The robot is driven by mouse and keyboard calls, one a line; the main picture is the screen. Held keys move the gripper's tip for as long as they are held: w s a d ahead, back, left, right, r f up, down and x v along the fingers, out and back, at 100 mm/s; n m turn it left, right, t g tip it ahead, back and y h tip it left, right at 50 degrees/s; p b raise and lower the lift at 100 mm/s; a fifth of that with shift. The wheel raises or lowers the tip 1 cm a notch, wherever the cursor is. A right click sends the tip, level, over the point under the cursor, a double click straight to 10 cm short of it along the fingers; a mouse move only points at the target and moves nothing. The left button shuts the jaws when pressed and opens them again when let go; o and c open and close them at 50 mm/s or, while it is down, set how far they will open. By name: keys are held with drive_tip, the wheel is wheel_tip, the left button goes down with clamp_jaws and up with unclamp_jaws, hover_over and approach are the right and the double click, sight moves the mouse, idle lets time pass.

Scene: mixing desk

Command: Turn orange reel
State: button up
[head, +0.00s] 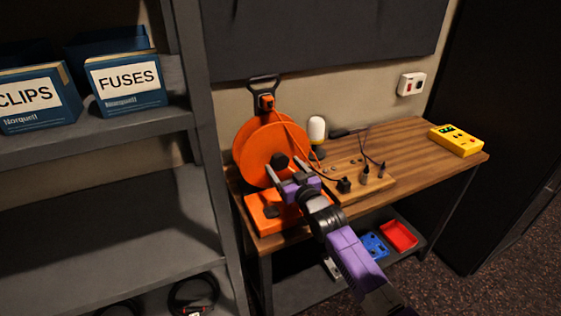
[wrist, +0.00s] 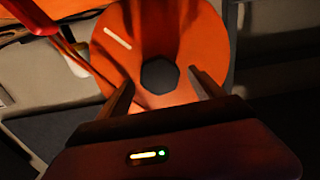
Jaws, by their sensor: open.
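The orange reel (head: 262,155) stands upright on an orange base (head: 266,213) at the left end of the wooden desk. Its dark hub knob (head: 281,161) faces my gripper (head: 287,175). In the wrist view the reel's disc (wrist: 200,45) fills the top middle, with a pale stripe at its upper left and the dark hexagonal knob (wrist: 159,76) at its centre. My gripper (wrist: 162,88) is open there, with one finger on each side of the knob and visible gaps between. Nothing is held. I cannot tell how deep the fingertips reach along the knob.
A wooden board (head: 358,183) with cables and plugs lies right of the reel. A white-topped bottle (head: 316,130) stands behind. A yellow meter (head: 456,140) sits at the desk's right end. A grey shelf (head: 100,210) stands close on the left. The desk's right half is mostly clear.

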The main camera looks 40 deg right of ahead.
drive_tip(key=shift+x, duration=1.4)
clamp_jaws()
